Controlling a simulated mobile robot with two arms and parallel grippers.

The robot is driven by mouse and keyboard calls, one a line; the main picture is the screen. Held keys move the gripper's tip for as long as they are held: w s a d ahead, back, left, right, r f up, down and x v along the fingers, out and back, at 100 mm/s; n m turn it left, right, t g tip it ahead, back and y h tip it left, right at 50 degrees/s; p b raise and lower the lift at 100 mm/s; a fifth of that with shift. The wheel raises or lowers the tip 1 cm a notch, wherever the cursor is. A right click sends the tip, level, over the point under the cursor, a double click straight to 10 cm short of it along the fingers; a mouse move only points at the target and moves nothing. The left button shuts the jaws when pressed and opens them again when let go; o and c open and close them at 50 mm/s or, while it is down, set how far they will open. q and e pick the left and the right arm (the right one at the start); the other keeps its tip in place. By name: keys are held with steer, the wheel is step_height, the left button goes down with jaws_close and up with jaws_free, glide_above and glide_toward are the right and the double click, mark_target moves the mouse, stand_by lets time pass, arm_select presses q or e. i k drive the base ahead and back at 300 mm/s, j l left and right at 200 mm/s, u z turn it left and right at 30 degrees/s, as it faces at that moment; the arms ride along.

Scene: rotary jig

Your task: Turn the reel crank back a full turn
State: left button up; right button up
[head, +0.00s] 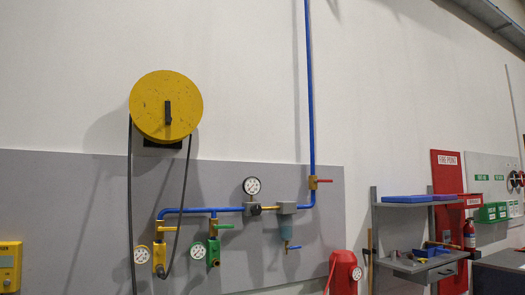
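A round yellow reel (148,104) is mounted on the wall at the upper left of the head view. A dark crank or handle (168,112) shows on its face, to the right of centre and pointing roughly up and down. A dark bracket (163,144) is under the reel. A dark hose (129,200) hangs from the reel in a long loop. Neither of my grippers is in view, and nothing is touching the reel.
A grey wall panel (80,190) carries blue piping (311,100), gauges and coloured valves below the reel. A red unit with a gauge (343,272) stands right of the panel. Further right are a grey shelf bench (415,265), a red fire point board (447,175) and green bins (487,213).

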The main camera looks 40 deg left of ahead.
mark_target(168, 119)
steer(key=i+l+u, duration=0.15)
steer(key=i, duration=0.3)
steer(key=i+u, duration=0.2)
steer(key=i, duration=0.25)
steer(key=i+l+u, duration=0.15)
steer(key=i, duration=0.25)
steer(key=i+l+u, duration=0.2)
steer(key=i+l, duration=0.15)
steer(key=i, duration=0.05)
